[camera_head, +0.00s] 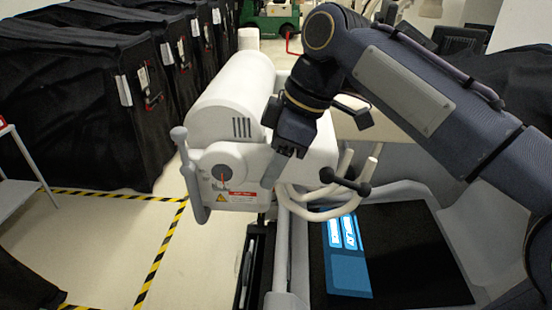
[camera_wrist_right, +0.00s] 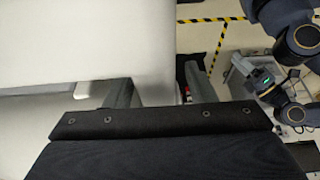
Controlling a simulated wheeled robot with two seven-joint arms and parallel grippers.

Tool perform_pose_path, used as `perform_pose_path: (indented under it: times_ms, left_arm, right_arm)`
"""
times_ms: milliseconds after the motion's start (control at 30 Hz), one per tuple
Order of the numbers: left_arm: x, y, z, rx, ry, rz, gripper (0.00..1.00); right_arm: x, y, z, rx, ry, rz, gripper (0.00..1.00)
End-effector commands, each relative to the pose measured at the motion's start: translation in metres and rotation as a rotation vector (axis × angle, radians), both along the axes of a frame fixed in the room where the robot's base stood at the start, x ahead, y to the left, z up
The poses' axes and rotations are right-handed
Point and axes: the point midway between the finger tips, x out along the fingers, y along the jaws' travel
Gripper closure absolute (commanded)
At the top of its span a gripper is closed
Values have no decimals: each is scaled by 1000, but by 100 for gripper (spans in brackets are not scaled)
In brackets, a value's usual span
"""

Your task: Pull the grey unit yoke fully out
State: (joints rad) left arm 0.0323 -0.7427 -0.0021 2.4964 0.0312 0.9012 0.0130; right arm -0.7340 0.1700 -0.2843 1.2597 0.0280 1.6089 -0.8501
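The unit (camera_head: 232,95) is a pale grey-white machine with a rounded housing in the middle of the head view. Its front panel has a round dark dial and a red label. A grey upright handle (camera_head: 190,175) is on its left side and a pale curved bar (camera_head: 322,214) on its right; I cannot tell which is the yoke. My right gripper (camera_head: 277,166) points down at the panel's right side. In the right wrist view its fingers (camera_wrist_right: 158,92) stand apart, with a pale surface between or behind them. Contact is unclear. My left gripper is not identifiable.
Black covered carts (camera_head: 75,105) line the left. Yellow-black tape (camera_head: 165,255) marks the pale floor, which is clear left of the unit. A black panel with a blue screen (camera_head: 348,270) is at lower right. A green machine (camera_head: 268,24) stands behind.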

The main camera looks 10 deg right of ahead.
Motion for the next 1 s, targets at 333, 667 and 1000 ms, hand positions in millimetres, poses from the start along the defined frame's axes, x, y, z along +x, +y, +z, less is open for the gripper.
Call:
perform_pose_path:
  times_ms: [333, 667, 1000]
  left_arm:
    - [0, 0, -2, 0, 0, 0, 64]
    - [0, 0, -2, 0, 0, 0, 64]
    - [0, 0, -2, 0, 0, 0, 64]
  right_arm:
    - [0, -6, 11, -1, -2, -3, 50]
    - [-6, -25, 61, 1, -1, -3, 50]
    - [-8, -29, 72, -1, 1, 0, 50]
